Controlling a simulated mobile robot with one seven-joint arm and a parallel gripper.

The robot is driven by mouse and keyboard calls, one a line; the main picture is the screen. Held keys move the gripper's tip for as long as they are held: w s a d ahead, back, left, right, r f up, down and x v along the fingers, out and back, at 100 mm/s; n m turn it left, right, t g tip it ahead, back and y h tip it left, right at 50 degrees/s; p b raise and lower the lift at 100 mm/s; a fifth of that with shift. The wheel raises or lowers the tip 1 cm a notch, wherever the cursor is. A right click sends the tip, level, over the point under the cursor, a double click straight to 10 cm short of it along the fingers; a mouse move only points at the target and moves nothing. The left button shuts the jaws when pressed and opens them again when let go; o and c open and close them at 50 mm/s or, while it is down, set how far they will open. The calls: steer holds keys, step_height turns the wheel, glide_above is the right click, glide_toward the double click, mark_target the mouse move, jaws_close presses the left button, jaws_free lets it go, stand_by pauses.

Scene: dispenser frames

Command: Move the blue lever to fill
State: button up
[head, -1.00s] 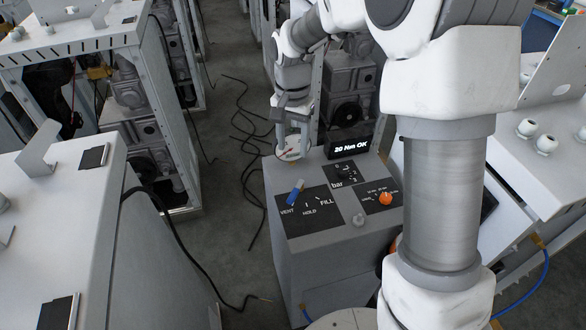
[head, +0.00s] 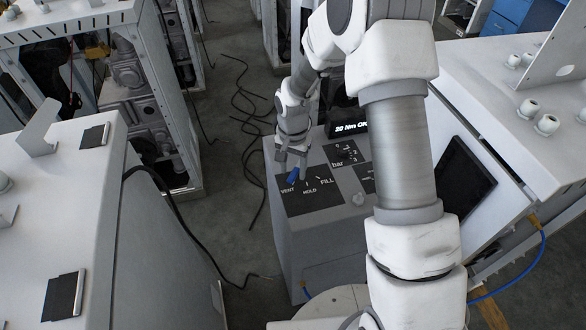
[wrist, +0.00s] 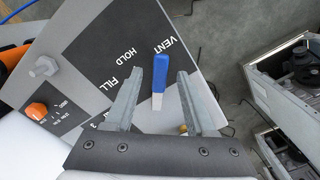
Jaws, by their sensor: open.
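The blue lever (head: 293,175) sits on the black panel (head: 312,203) marked VENT, HOLD and FILL, on top of a grey cabinet. In the head view it lies beside the VENT mark, at the left of the panel. My gripper (head: 292,163) is just above and behind it. In the wrist view the blue lever (wrist: 160,72) with its white base lies between the two fingers of my open gripper (wrist: 160,80). A gap shows on each side, so the fingers do not appear to touch it.
A display reading 20 Nm (head: 349,128) stands at the cabinet's back. A pressure panel (head: 345,152) and a grey knob (head: 358,199) are close by. An orange knob (wrist: 36,110) shows in the wrist view. Black cables (head: 240,110) lie on the floor at left.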

steer(key=shift+f, duration=0.4)
steer(key=shift+c, duration=0.3)
jaws_close()
stand_by(0.9)
